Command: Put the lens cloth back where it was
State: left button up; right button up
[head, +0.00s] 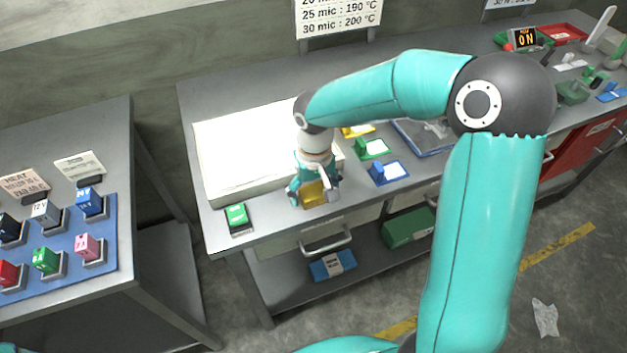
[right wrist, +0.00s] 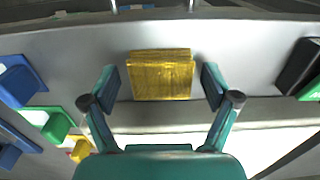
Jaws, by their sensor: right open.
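A yellow, ridged, folded piece that looks like the lens cloth (head: 313,194) lies on the grey bench top, close in front of the white light panel (head: 240,150). In the right wrist view the cloth (right wrist: 161,75) sits centred between the fingers. My right gripper (head: 316,190) is open over it, with one finger on each side and visible gaps between fingers and cloth. In the right wrist view my right gripper (right wrist: 160,82) shows both fingers spread. My left gripper is not in view.
A dark box with a green face (head: 237,217) lies left of the gripper. Green (head: 372,148) and blue (head: 388,172) holders stand to the right. A separate bench at left bears a blue mat (head: 70,275) with several coloured boxes. A crumpled white piece (head: 545,317) lies on the floor.

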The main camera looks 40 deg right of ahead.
aim_at(314, 191)
notch_tip(314, 191, up, 12)
dwell(0.5)
dwell(0.4)
